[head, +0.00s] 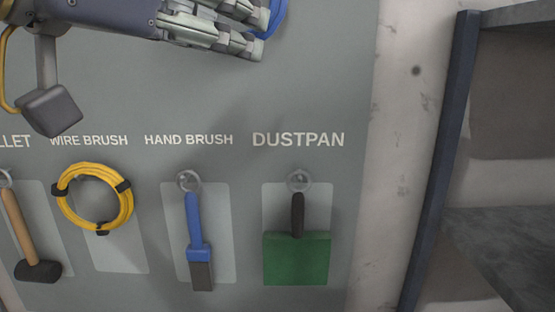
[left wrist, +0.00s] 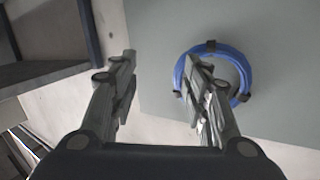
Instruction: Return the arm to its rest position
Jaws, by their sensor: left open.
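My left gripper (head: 258,32) reaches in from the left along the top of the head view. In the left wrist view its two fingers (left wrist: 162,68) stand well apart, with nothing between them. A blue coil (left wrist: 238,75) with black bands hangs on the grey board, behind the right finger in that view. A small part of the blue coil (head: 277,20) also shows beyond the fingertips in the head view. Whether the finger touches the coil I cannot tell. My right gripper is not in view.
The grey board (head: 330,80) holds a mallet (head: 15,225), a yellow coil (head: 122,212) under "WIRE BRUSH", a blue hand brush (head: 194,225) and a green dustpan (head: 297,258). A dark block (head: 52,110) is at upper left. A shelf unit with a dark blue post (head: 440,150) stands right.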

